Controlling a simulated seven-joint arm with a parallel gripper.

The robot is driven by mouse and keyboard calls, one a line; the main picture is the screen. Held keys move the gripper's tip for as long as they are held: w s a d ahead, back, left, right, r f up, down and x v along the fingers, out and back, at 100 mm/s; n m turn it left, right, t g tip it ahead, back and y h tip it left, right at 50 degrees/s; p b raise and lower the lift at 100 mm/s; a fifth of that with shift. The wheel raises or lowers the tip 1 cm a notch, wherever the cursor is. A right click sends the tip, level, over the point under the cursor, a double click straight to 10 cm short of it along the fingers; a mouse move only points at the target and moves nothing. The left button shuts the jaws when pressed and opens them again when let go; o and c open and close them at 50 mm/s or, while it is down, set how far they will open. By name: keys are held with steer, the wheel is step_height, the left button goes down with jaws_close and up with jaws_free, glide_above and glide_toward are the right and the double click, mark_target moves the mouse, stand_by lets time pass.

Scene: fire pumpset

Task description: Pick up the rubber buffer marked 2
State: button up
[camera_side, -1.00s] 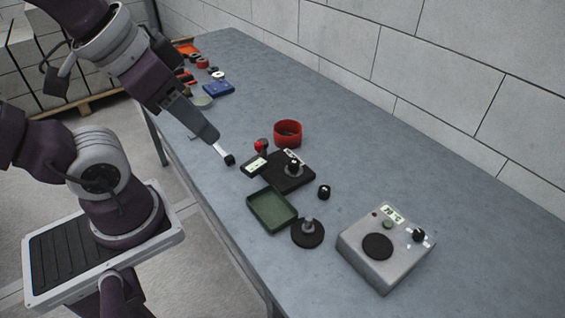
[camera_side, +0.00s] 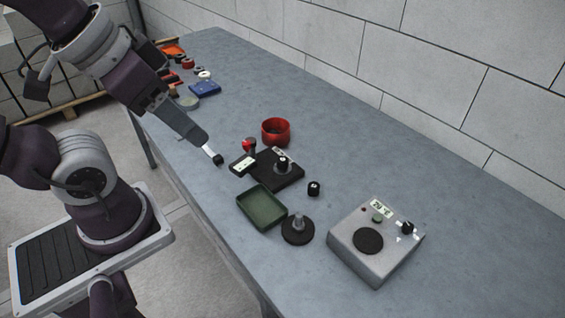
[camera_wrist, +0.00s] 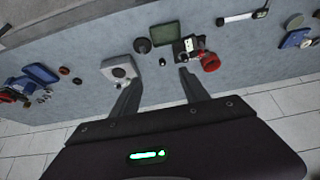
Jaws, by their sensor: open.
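A small black cylinder (camera_side: 314,188) with a pale mark stands alone on the table, right of a black plate; it looks like a rubber buffer, but I cannot read its number. It also shows in the wrist view (camera_wrist: 162,62), beyond and between my fingers. Another small black piece (camera_side: 283,162) sits on the black plate (camera_side: 291,181); its marking is unreadable too. My gripper (camera_wrist: 160,82) is open, with nothing between its fingers. In the side view my gripper (camera_side: 200,138) is above the table, left of the plate and apart from both black pieces.
A green tray (camera_side: 262,207), a round black base with a post (camera_side: 298,230) and a grey control box (camera_side: 375,242) stand nearby. A red ring (camera_side: 276,131) is behind the plate. A white rod with a black end (camera_side: 214,154) shows near my finger.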

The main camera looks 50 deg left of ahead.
steer(key=w+a+n+g, duration=0.2)
steer(key=w+n, duration=0.4)
steer(key=w, duration=0.4)
steer(key=n+g, duration=0.3)
steer(key=n, duration=1)
glide_above(282, 159)
step_height(282, 159, down, 20)
steer(key=shift+n+g, duration=0.3)
steer(key=shift+n, duration=0.1)
step_height(282, 159, down, 8)
steer(key=shift+f, duration=0.7)
jaws_close()
